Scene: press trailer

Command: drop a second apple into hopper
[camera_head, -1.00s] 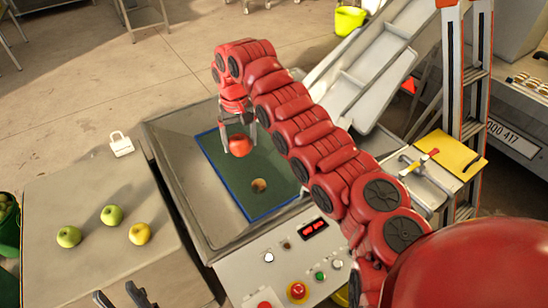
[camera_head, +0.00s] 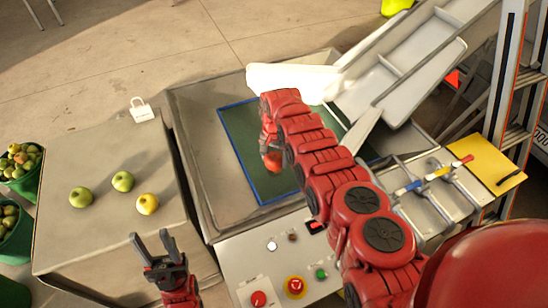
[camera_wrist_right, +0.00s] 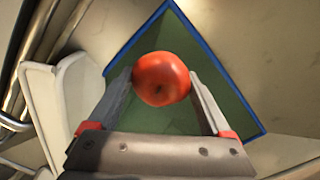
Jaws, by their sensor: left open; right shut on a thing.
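My right gripper (camera_head: 269,148) is shut on a red apple (camera_head: 272,162) and holds it over the hopper (camera_head: 192,130), a grey metal basin with a blue-edged green area (camera_head: 240,130). The right wrist view shows the apple (camera_wrist_right: 162,78) between the two fingers, with the green area behind it. My left gripper (camera_head: 153,240) is open and empty near the front edge of the table. Two green apples (camera_head: 81,197) (camera_head: 123,181) and a yellow apple (camera_head: 147,204) lie on the table. My right arm hides part of the hopper.
The grey table (camera_head: 100,245) stands left of the hopper, with a white padlock-shaped item (camera_head: 141,110) at its back. Green buckets of apples (camera_head: 22,172) stand at far left. A control panel (camera_head: 262,270) is in front; a white chute (camera_head: 400,85) and ladder (camera_head: 505,75) are right.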

